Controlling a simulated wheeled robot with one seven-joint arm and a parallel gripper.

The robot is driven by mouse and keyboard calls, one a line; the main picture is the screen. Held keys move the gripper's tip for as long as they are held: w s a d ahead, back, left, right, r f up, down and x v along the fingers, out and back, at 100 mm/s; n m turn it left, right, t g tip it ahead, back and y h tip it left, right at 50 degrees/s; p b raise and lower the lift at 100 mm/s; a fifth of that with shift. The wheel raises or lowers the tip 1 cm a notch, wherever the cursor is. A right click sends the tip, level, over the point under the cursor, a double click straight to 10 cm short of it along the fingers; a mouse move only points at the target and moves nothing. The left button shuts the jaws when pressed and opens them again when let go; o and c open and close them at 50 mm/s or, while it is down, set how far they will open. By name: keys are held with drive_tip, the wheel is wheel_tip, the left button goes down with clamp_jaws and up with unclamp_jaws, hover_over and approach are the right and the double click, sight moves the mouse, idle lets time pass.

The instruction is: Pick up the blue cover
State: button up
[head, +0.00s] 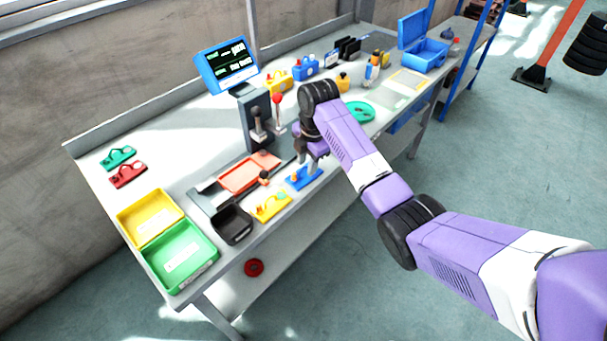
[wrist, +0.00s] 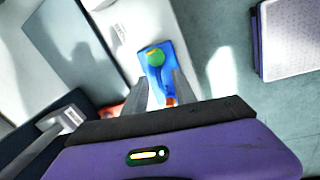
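The blue cover (head: 304,179) lies flat near the front edge of the workbench, with small coloured knobs on it. In the wrist view the blue cover (wrist: 173,50) shows a green knob (wrist: 155,57) and an orange one. My gripper (head: 314,158) points down just above the cover in the head view. In the wrist view my gripper (wrist: 162,74) has its fingers apart, with part of the cover visible between and beyond them. I cannot tell whether the fingers touch it. My gripper hides part of the cover in the head view.
A yellow cover (head: 271,207) lies left of the blue one. A press (head: 256,122), an orange plate (head: 247,174) and a dark tray (head: 233,224) are close by. Green and yellow bins (head: 160,218) stand at the left end. A green ring (head: 360,112) lies to the right.

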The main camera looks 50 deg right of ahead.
drive_tip(key=shift+f, duration=0.2)
clamp_jaws()
idle(1.3)
